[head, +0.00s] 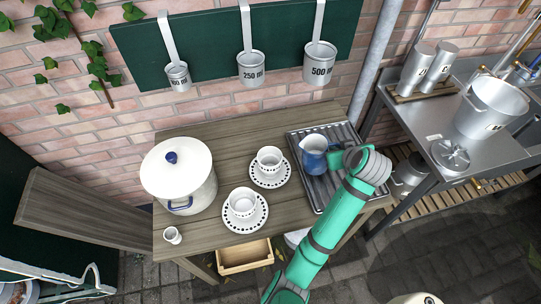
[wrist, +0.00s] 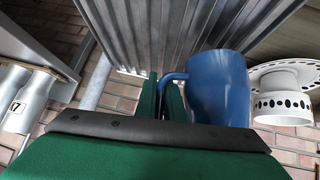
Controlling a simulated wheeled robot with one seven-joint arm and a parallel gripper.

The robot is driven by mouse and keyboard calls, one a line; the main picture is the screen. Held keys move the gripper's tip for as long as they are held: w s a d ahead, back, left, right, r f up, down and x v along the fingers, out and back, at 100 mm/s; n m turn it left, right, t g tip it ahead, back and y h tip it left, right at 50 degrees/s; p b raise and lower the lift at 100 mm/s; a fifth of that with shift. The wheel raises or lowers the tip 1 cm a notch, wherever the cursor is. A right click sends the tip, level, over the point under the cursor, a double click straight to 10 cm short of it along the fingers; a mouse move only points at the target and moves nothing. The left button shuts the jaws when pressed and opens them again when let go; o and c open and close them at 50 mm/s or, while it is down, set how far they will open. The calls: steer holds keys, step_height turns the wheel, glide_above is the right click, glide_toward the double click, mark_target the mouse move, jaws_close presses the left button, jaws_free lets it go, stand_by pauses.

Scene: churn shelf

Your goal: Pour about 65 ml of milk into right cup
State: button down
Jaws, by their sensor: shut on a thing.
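A blue jug (head: 313,154) with a pale rim is at the grooved metal drain tray (head: 322,192) on the wooden table; I cannot tell if it touches the tray. My gripper (head: 338,159) comes from the right and is shut on the jug's handle. In the wrist view the green fingers (wrist: 165,98) close around the handle of the blue jug (wrist: 222,88). Any milk inside is not visible. Two white cups stand upright on dotted saucers left of the tray: one farther back and more right (head: 269,158), one nearer and more left (head: 242,203). One white cup (wrist: 283,104) shows in the wrist view.
A lidded white pot (head: 178,180) and a tiny white cup (head: 172,235) stand on the table's left. Measuring dippers (head: 251,70) hang on a green board behind. A steel bench (head: 455,140) with a bucket (head: 490,108) is at right.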

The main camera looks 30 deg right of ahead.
mark_target(326, 144)
steer(key=a+r+h, duration=0.1)
steer(key=w+a+r+n+g+h, duration=0.1)
steer(key=r, duration=0.1)
steer(key=shift+w+r+n+h, duration=0.1)
steer(key=shift+n+h, duration=0.2)
steer(key=shift+h, duration=0.1)
steer(key=shift+w+a+r+n+g+h, duration=0.2)
steer(key=shift+a+h, duration=0.1)
steer(key=shift+a, duration=0.05)
steer(key=shift+w+a+r+n+g+h, duration=0.15)
steer(key=shift+a+n+g+h, duration=0.05)
steer(key=shift+a+h, duration=0.15)
steer(key=r+h, duration=0.1)
steer(key=a+r+n, duration=0.1)
steer(key=r, duration=0.1)
steer(key=r+h, duration=0.1)
steer(key=shift+w+a+r+n+g+h+p, duration=0.15)
steer(key=shift+w+n+g+h+p, duration=0.15)
steer(key=shift+w+g+h, duration=0.1)
steer(key=shift+w+a+r+n+h, duration=0.1)
steer(key=shift+a+r+n+h, duration=0.1)
steer(key=shift+r, duration=0.15)
steer(key=shift+a+r+n+h, duration=0.1)
steer(key=shift+r+h, duration=0.05)
steer(key=shift+r, duration=0.2)
steer(key=shift+w+a+r+h+p, duration=0.15)
steer(key=shift+a+r+h+p, duration=0.15)
steer(key=shift+r+h+p, duration=0.25)
